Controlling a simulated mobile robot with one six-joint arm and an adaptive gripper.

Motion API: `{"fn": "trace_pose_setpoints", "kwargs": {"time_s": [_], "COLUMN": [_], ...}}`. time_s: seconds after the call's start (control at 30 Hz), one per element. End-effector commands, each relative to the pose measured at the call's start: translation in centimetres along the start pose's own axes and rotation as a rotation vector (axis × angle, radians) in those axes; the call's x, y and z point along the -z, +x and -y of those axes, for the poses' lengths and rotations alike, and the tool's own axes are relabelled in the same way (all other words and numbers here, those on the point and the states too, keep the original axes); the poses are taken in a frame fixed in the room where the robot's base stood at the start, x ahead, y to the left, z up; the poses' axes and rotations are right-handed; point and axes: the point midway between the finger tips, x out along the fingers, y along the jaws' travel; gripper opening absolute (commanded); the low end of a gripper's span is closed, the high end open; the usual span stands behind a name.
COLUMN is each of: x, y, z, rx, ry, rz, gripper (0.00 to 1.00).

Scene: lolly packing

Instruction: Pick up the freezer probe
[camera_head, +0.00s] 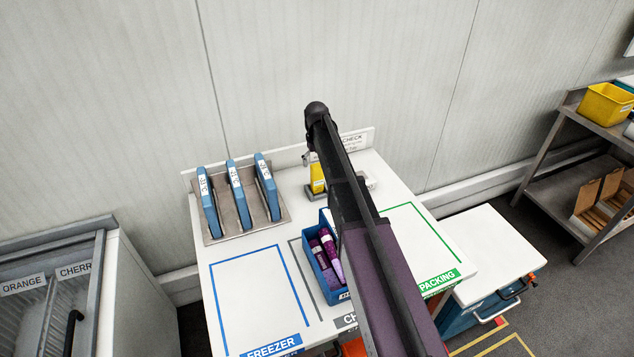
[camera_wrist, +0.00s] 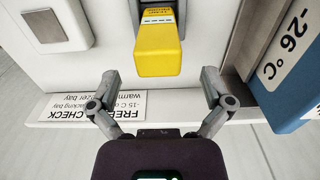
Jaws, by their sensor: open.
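The freezer probe is yellow with a dark display and a printed label. In the wrist view the probe (camera_wrist: 158,55) lies just beyond my gripper (camera_wrist: 161,76), roughly centred between the fingertips. My gripper is open, with a clear gap on each side of the probe and nothing held. In the head view the probe (camera_head: 317,181) stands in a grey holder at the back of the white table, partly hidden by my arm. Most of my gripper is hidden behind the arm there.
Blue cold plates (camera_head: 236,187) stand in a metal rack (camera_head: 225,229) left of the probe. One plate (camera_wrist: 294,75), marked -26 °C, is close to my gripper's right side in the wrist view. A blue bin (camera_head: 341,296) holds purple packs. The blue-outlined area (camera_head: 255,290) is clear.

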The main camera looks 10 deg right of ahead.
Motion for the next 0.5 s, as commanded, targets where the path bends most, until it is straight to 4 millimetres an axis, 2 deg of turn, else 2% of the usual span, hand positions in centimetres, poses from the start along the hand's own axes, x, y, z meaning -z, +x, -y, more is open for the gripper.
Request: {"fn": "trace_pose_setpoints", "kwargs": {"time_s": [0.33,0.5], "x": [0.0,-0.02], "y": [0.08,0.77], "z": [0.0,-0.03], "rx": [0.0,0.0], "ry": [0.0,0.0], "rz": [0.0,0.0], "gripper": [1.0,1.0]}}
